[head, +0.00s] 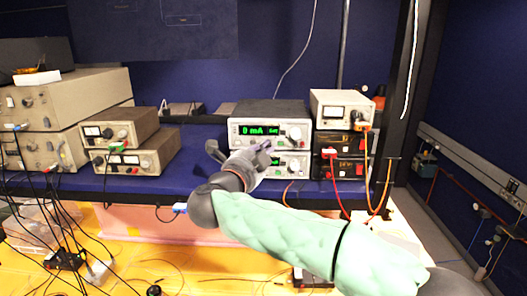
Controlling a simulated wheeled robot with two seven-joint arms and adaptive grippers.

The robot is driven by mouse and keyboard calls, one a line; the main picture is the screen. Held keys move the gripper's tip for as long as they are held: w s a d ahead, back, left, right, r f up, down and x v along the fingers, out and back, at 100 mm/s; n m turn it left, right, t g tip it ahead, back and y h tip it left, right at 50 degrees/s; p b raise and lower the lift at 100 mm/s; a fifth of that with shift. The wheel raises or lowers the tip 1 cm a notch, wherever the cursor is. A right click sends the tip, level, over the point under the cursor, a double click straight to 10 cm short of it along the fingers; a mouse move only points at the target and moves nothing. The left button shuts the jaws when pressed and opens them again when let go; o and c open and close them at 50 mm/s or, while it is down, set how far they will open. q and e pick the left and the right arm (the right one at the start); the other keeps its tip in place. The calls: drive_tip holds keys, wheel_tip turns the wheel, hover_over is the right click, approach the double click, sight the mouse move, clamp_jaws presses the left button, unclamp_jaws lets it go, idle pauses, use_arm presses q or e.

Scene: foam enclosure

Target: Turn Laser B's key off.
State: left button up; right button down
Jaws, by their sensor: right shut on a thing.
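Two laser controllers are stacked on the blue shelf. The upper controller (302,112) has a lit green display (260,130) reading 0 mA, with smaller text beside it, and a large knob (295,133) at its right. The lower controller (304,159) is partly covered by my right gripper (262,147). That gripper reaches in from the lower right and is shut at the controllers' front, around the left of the seam between them. The key in its grip is hidden, and I cannot tell its angle. I cannot read which unit is labelled Laser B. My left gripper is out of view.
A small white meter box (341,108) sits on dark units with red and orange cables (369,180) just right. Beige instruments (122,138) stand at left. A dark post (402,100) rises at right. Cables clutter the yellow table (190,268) below.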

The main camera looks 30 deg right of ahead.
drive_tip(key=n, duration=0.1)
drive_tip(key=n+t, duration=0.1)
drive_tip(key=n, duration=0.1)
drive_tip(key=n+b, duration=0.1)
drive_tip(key=shift+s+d+f+n+t+h, duration=0.1)
drive_tip(key=shift+f+n+t+h, duration=0.2)
drive_tip(key=shift+n+t, duration=0.1)
drive_tip(key=n+t, duration=0.1)
drive_tip(key=n, duration=0.1)
drive_tip(key=n+t+b, duration=0.1)
drive_tip(key=n, duration=0.2)
drive_tip(key=shift+s+d+n, duration=0.1)
drive_tip(key=shift+d+n, duration=0.05)
drive_tip(key=shift+n, duration=0.15)
drive_tip(key=shift+s+d+r+n+t+y, duration=0.1)
drive_tip(key=shift+n+t+y, duration=0.6)
drive_tip(key=shift+n, duration=1.05)
drive_tip(key=shift+d+n+t+y, duration=0.1)
drive_tip(key=shift+n+t+y, duration=0.55)
drive_tip(key=shift+n, duration=1.05)
drive_tip(key=shift+s+d+r+n+t+y, duration=0.1)
drive_tip(key=shift+n+t+y, duration=0.55)
drive_tip(key=shift+n, duration=1.1)
drive_tip(key=shift+n+t, duration=0.3)
drive_tip(key=c, duration=1.3)
unclamp_jaws()
drive_tip(key=shift+w+f, duration=0.1)
drive_tip(key=shift+a, duration=0.1)
drive_tip(key=v, duration=1.2)
